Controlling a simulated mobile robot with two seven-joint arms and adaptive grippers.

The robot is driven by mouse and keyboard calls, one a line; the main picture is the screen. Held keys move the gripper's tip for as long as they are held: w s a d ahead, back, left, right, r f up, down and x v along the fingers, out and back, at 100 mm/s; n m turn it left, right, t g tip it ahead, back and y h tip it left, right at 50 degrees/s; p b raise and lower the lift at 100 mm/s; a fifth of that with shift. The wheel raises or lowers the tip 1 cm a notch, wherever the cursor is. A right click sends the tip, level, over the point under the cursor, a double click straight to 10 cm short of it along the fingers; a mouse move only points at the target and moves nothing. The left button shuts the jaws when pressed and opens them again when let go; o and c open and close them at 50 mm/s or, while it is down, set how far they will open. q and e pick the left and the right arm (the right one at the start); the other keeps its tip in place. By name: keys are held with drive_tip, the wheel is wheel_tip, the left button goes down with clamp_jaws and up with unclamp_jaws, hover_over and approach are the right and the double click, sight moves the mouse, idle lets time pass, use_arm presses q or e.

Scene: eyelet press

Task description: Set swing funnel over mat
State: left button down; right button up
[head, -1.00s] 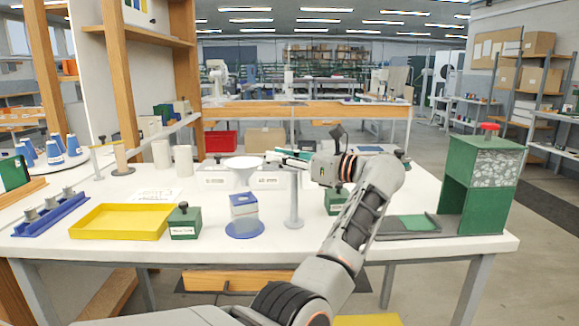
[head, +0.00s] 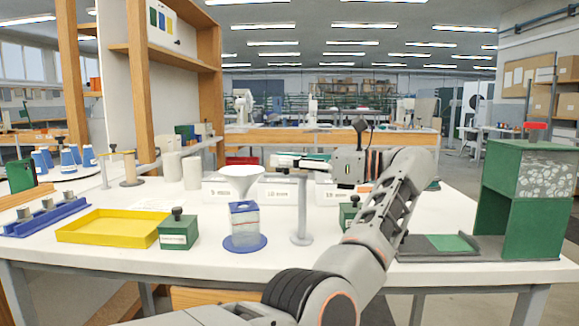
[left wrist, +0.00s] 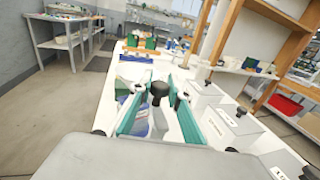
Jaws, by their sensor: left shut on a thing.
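The white swing funnel (head: 241,172) has its cone in the head view above a clear and blue container (head: 244,222). The container stands on a round blue mat (head: 245,246). A grey post (head: 301,212) stands to the right of them. My left gripper (head: 274,161) reaches in from the right at the post's top, its fingertips close to the cone's right rim. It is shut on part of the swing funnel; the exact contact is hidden. In the left wrist view a dark knob (left wrist: 159,89) shows between the teal fingers (left wrist: 158,106). My right gripper is out of view.
A yellow tray (head: 78,239) and a green block with a black knob (head: 178,234) lie to the left. White labelled bins (head: 276,193) stand behind. A green stand with a clear hopper (head: 505,205) is at the right. The white table's front strip is bare.

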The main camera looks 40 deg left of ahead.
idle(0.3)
use_arm(q)
drive_tip(key=c, duration=1.9)
unclamp_jaws()
drive_tip(key=shift+r, duration=0.1)
wheel_tip(320, 180, up, 10)
drive_tip(key=shift+f, duration=0.1)
